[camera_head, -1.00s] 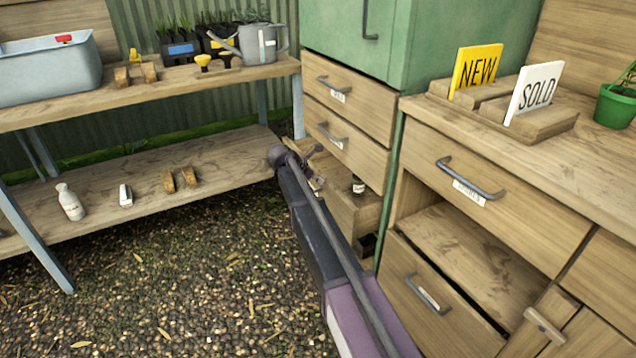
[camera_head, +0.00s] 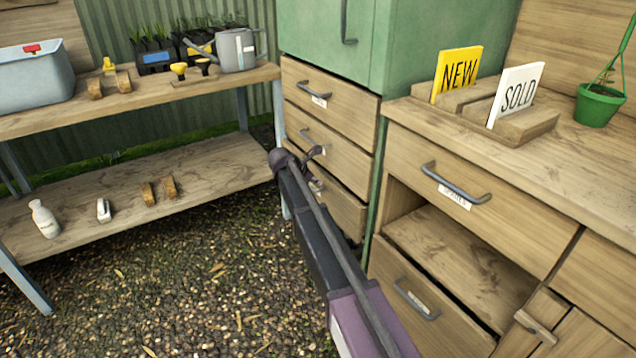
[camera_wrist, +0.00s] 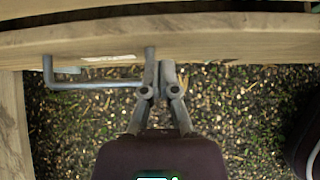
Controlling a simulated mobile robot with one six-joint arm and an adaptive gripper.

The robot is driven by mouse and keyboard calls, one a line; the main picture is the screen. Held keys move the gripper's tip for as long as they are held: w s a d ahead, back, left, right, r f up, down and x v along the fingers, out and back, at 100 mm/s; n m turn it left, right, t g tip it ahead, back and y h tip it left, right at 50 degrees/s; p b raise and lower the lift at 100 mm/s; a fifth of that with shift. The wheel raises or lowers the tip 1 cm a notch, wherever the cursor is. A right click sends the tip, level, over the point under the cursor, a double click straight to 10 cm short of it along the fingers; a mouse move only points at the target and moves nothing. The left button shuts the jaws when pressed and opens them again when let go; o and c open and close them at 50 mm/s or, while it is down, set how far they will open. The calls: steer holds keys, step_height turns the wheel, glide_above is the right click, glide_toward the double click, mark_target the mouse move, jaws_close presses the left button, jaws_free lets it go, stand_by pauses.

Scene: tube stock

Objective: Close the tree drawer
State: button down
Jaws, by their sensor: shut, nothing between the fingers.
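The lowest drawer (camera_head: 341,212) under the green cabinet has its wooden front close to the line of the drawers above, partly hidden behind my arm. Its inside does not show in the head view. In the wrist view, a wooden drawer front (camera_wrist: 210,45) runs across the top, with a grey bar handle (camera_wrist: 95,85) and a pale label too blurred to read. My gripper (camera_wrist: 160,68) is shut and empty, with its fingertips at the front, right beside the handle's right end. My gripper also shows in the head view (camera_head: 316,168). I cannot tell if the drawer is fully flush.
Two shut drawers (camera_head: 325,105) sit above it. To the right, a workbench (camera_head: 560,150) carries NEW and SOLD signs and a green pot (camera_head: 597,104). A two-level shelf (camera_head: 100,215) stands left, with a white bottle (camera_head: 45,219). Gravel floor between is clear.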

steer(key=shift+a, duration=0.2)
steer(key=s+a+f+p+v, duration=0.1)
steer(key=p+v, duration=0.6)
steer(key=v, duration=0.5)
steer(key=shift+a+f, duration=0.15)
steer(key=shift+a, duration=0.25)
steer(key=shift+s, duration=0.15)
steer(key=s+d+f+m+g+y, duration=0.2)
steer(key=s+d+m+y, duration=0.1)
steer(key=s+d+m, duration=0.9)
steer(key=s+d+f+m+g+y, duration=0.3)
steer(key=s+d+m, duration=0.9)
steer(key=s, duration=0.9)
steer(key=d+y, duration=0.1)
steer(key=d, duration=0.2)
steer(key=shift+f+m+y, duration=0.25)
steer(key=shift+m+y, duration=0.05)
